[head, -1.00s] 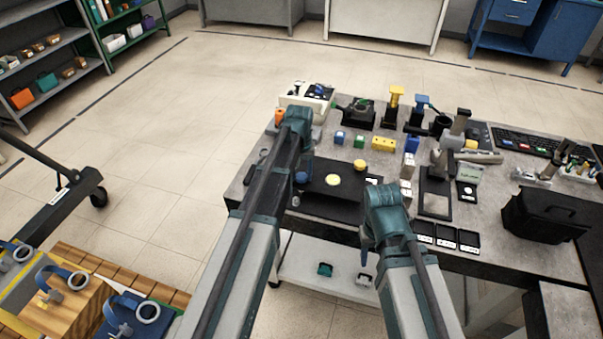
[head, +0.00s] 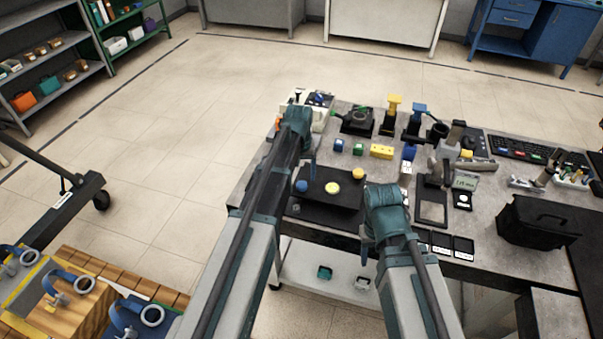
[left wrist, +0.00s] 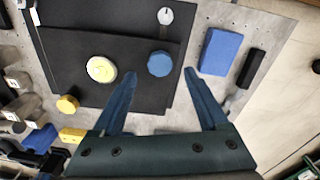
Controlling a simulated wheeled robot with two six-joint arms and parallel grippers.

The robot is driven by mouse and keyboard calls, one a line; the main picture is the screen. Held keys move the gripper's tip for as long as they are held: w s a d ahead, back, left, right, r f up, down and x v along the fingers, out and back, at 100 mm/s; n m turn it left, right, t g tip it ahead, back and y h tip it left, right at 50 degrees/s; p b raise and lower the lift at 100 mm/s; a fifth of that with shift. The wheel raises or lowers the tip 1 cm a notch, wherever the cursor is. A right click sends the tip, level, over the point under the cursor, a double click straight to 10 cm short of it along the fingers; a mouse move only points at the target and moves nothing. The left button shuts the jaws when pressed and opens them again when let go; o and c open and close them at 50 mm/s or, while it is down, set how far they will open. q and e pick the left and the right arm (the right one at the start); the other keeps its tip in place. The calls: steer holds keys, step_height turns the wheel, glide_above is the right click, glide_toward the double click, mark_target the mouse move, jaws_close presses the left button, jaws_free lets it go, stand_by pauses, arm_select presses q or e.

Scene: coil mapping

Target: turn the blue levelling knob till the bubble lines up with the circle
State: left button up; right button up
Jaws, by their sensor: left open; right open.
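The blue knob (head: 302,186) stands at the left of a black plate (head: 315,207) on the near part of the bench. In the left wrist view the blue knob (left wrist: 160,63) shows between and just beyond my left fingertips (left wrist: 160,73), which are open and empty. The pale yellow round level vial (head: 332,188) is right of the knob; it also shows in the wrist view (left wrist: 102,69). Its bubble and circle are too small to make out. A yellow knob (head: 358,173) is at the far right. My right gripper (head: 364,254) hangs at the bench's front edge, mostly hidden by its wrist.
A blue block (left wrist: 221,51) and a black bar (left wrist: 250,68) lie beside the plate in the wrist view. Small blocks (head: 381,151) and stands (head: 391,115) crowd the bench behind the plate. A black box (head: 540,222) stands at the right.

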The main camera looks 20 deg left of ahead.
mark_target(300, 185)
arm_select(q)
step_height(300, 185, up, 10)
steer(key=p, duration=0.8)
steer(key=shift+s+f, duration=0.2)
steer(key=shift+f, duration=0.05)
steer(key=shift+a, duration=0.1)
steer(key=s+d+f+m+b, duration=0.1)
steer(key=s+d+m, duration=0.1)
steer(key=s+d, duration=0.2)
steer(key=s+d+f+m+y+b, duration=0.1)
steer(key=s+d, duration=0.4)
steer(key=s, duration=0.6)
steer(key=s+d+f+m+b, duration=0.2)
steer(key=s+d+m, duration=0.1)
steer(key=s, duration=0.5)
steer(key=shift+d+f+g, duration=0.3)
steer(key=shift+d+f, duration=0.1)
steer(key=shift+d, duration=0.5)
